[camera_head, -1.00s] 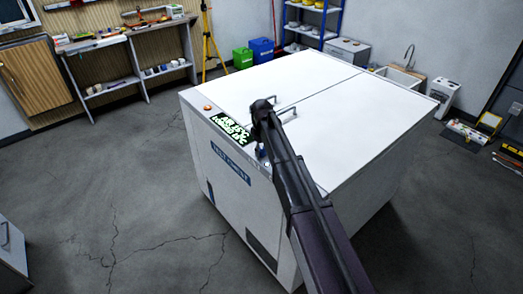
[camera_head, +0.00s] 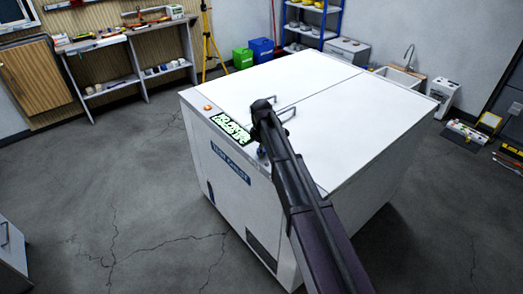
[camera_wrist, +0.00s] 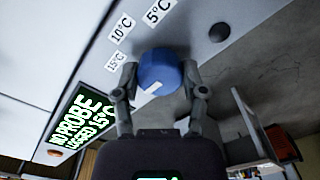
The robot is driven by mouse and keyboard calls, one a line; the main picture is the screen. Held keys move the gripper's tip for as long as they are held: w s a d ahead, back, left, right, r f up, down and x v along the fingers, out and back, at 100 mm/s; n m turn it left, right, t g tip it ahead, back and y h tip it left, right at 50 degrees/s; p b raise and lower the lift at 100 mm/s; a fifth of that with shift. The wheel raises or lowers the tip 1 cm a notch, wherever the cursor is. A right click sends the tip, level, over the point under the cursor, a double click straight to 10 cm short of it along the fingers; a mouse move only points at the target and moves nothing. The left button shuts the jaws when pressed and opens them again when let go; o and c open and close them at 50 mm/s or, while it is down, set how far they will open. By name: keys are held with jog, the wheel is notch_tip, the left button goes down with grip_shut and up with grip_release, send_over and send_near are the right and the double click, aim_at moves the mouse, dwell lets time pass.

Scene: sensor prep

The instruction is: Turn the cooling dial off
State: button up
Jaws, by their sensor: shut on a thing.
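The cooling dial is a round blue knob (camera_wrist: 158,68) on the white chest's top panel, with a white mark on its lower left side in the wrist view. Labels for 5°C (camera_wrist: 159,11), 10°C (camera_wrist: 121,30) and 15°C (camera_wrist: 115,61) run along its upper left. No off label can be made out. My gripper (camera_wrist: 161,82) is shut on the dial, one finger on each side. A display (camera_wrist: 82,121) beside it reads "NO PROBE LOGGED 15°C". In the head view my arm mostly hides the dial; the display (camera_head: 231,128) shows to its left.
The white chest (camera_head: 325,100) has two lid handles (camera_head: 284,111) close to my arm. An orange button (camera_head: 207,107) sits at its left corner. A round dark knob (camera_wrist: 219,32) is beyond the dial.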

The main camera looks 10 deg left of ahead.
jog(key=shift+s, duration=0.1)
jog(key=o, duration=1.1)
jog(key=shift+m, duration=0.4)
